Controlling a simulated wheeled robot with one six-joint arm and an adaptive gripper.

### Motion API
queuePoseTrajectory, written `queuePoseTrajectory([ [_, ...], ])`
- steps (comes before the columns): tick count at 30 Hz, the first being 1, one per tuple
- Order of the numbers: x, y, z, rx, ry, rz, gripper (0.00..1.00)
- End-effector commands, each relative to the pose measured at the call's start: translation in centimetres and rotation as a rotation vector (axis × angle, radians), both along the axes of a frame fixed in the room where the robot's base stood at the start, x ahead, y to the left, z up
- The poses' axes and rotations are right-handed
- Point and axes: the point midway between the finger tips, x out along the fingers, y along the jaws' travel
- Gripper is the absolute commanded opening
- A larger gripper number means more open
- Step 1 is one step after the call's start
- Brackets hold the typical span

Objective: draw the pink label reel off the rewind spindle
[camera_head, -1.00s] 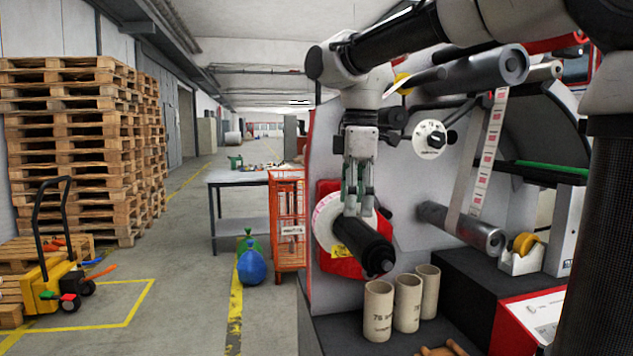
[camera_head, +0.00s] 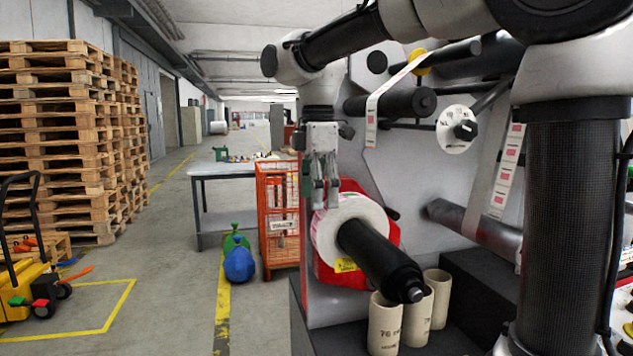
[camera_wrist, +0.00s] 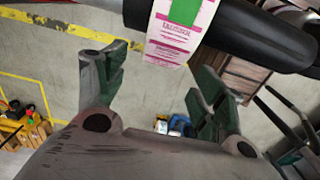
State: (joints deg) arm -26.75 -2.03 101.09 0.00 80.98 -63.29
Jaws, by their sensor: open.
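The label reel (camera_head: 326,236), white in the head view, sits around the black rewind spindle (camera_head: 385,265), which juts out toward the lower right. In the wrist view, labels with pink print and a green patch (camera_wrist: 180,30) show on the reel, with the black spindle (camera_wrist: 262,38) to their right. My gripper (camera_head: 323,203) points down, open and empty, at the upper left edge of the reel. In the wrist view my gripper (camera_wrist: 155,78) has its fingers spread apart, with the labels beyond and between them. Contact with the reel cannot be told.
Several cardboard cores (camera_head: 384,325) stand below the spindle. A red plate (camera_head: 375,278) is behind the reel. Left of the machine stand an orange cage (camera_head: 277,215), a grey table (camera_head: 232,170) and blue and green sacks (camera_head: 239,264). Open floor lies further left, before stacked pallets (camera_head: 70,150).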

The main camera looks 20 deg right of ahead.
Motion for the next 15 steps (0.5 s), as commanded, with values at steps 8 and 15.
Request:
queuePoseTrajectory([
  [8, 0.0, 0.0, -4.3, -0.001, 0.001, -0.001, 0.70],
  [15, 0.0, 0.0, -5.6, 0.000, 0.000, -0.001, 0.70],
])
